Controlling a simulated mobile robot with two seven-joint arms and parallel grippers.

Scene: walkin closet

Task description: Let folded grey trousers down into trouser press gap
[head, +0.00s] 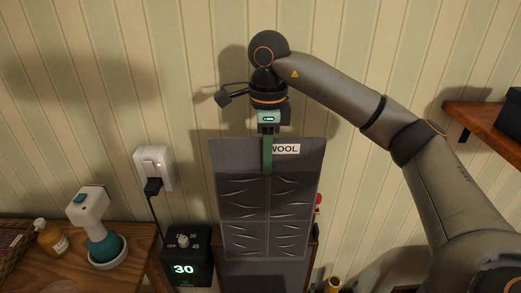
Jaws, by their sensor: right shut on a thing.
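The folded grey trousers (245,217) hang as a flat, upright panel with wrinkles and a centre line, with a white WOOL label (285,149) near the top. My right gripper (267,150) is shut on their top edge, a green finger lying over the front. The trouser press (262,278) stands below against the wall, a dark grey panel with a brown edge. The trousers' lower edge overlaps the press's top in the picture; I cannot tell whether it is inside the gap, which is hidden. My left gripper is not in view.
A black timer box (187,270) showing 30 stands left of the press. A wooden table (135,240) at left holds a white and teal steamer (92,215) and an amber bottle (51,238). A wall socket (153,168) has a plug and cord. A wooden shelf (485,120) juts out at right.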

